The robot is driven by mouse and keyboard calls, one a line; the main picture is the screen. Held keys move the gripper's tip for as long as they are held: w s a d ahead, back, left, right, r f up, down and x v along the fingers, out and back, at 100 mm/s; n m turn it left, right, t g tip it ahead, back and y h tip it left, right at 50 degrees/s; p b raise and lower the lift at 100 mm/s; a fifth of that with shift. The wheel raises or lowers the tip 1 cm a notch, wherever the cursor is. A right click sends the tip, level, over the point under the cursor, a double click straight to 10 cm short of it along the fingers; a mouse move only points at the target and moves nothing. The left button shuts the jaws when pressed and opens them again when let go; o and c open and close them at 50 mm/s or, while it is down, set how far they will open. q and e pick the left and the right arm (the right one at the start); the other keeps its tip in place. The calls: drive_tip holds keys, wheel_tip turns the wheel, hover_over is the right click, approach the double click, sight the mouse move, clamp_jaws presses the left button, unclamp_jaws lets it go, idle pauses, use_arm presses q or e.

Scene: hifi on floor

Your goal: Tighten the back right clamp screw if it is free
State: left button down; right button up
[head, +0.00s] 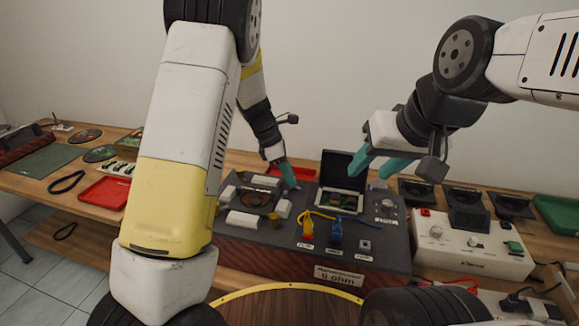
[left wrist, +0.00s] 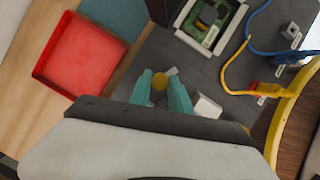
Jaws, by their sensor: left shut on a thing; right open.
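My left gripper (head: 291,182) reaches down at the back right of the clamp fixture. In the left wrist view its teal fingers (left wrist: 160,92) are shut on a small brass-yellow screw head (left wrist: 159,82). The fixture has a dark round part (head: 256,201) with white clamp blocks around it, among them a front one (head: 242,220) and a right one (head: 283,208). The fingers hide most of the back right corner. A white block (left wrist: 207,108) shows beside the fingers in the left wrist view. My right gripper (head: 378,165) is open and empty above the grey bench block.
An open case with a green circuit board (head: 341,199) stands right of the fixture. Yellow (head: 307,229) and blue (head: 336,235) plugs with cables stand in front. Red trays lie behind (left wrist: 82,55) and left (head: 105,192). A white control box (head: 462,246) stands right.

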use_arm(q)
drive_tip(key=shift+m, duration=0.3)
drive_tip(key=m+g, duration=0.1)
drive_tip(key=m, duration=0.1)
drive_tip(key=m+g, duration=0.1)
drive_tip(key=m, duration=0.1)
drive_tip(key=shift+w+m, duration=0.2)
drive_tip(key=shift+m, duration=0.1)
drive_tip(key=m+g+y, duration=0.1)
drive_tip(key=m, duration=0.2)
drive_tip(key=m+g+y, duration=0.1)
drive_tip(key=m, duration=0.2)
drive_tip(key=shift+w, duration=0.15)
drive_tip(key=m+y, duration=0.1)
drive_tip(key=m, duration=0.4)
drive_tip(key=shift+d+m+g+y, duration=0.2)
drive_tip(key=shift+m+g+y, duration=0.2)
drive_tip(key=m+y, duration=0.1)
drive_tip(key=m, duration=0.3)
drive_tip(key=shift+d+m+y, duration=0.1)
drive_tip(key=shift+m+y, duration=0.3)
drive_tip(key=c, duration=1.2)
unclamp_jaws()
